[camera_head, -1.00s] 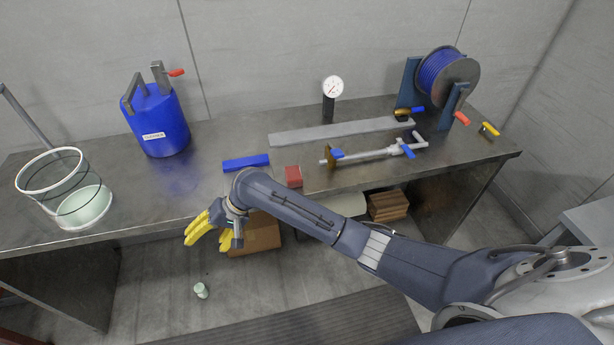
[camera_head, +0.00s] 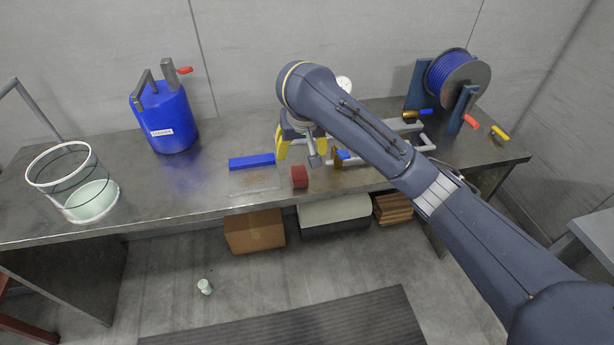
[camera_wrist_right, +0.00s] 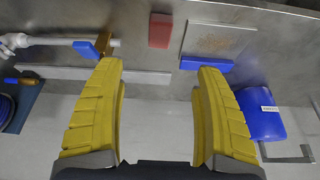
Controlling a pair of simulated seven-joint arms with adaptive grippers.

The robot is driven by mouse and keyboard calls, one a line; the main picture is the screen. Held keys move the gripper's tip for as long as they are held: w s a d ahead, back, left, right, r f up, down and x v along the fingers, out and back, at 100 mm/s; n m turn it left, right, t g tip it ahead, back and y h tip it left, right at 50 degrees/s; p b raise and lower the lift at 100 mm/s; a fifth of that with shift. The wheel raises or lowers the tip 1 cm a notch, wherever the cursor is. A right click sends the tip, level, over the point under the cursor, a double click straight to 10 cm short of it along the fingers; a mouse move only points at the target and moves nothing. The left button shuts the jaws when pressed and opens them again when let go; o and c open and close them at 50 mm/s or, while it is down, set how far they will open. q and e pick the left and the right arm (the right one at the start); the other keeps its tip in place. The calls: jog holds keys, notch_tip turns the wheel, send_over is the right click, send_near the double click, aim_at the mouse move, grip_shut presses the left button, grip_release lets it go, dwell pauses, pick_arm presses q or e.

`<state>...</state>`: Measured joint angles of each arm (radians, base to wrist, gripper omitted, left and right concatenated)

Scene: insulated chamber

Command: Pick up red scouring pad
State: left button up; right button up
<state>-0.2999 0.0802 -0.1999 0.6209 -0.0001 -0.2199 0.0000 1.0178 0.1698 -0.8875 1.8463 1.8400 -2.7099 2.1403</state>
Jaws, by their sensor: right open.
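The red scouring pad (camera_head: 299,177) is a small red block lying on the metal bench near its front edge, right of the blue bar. It also shows in the wrist view (camera_wrist_right: 160,30), top centre. My right gripper (camera_head: 300,151), with yellow fingers, is over the bench just behind the pad. In the wrist view the fingers (camera_wrist_right: 158,68) are wide apart with nothing between them. The pad lies beyond the fingertips, roughly in line with the gap. My left gripper is not in view.
A blue bar (camera_head: 251,161) and a pale speckled plate (camera_head: 254,181) lie left of the pad. A clamp with a blue handle (camera_head: 345,156) lies close on its right. A blue canister (camera_head: 165,120), a wire basket (camera_head: 72,205) and a cable reel (camera_head: 450,72) stand farther off.

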send_near(299, 173)
jog(key=shift+x, duration=5.25)
jog(key=c, duration=1.1)
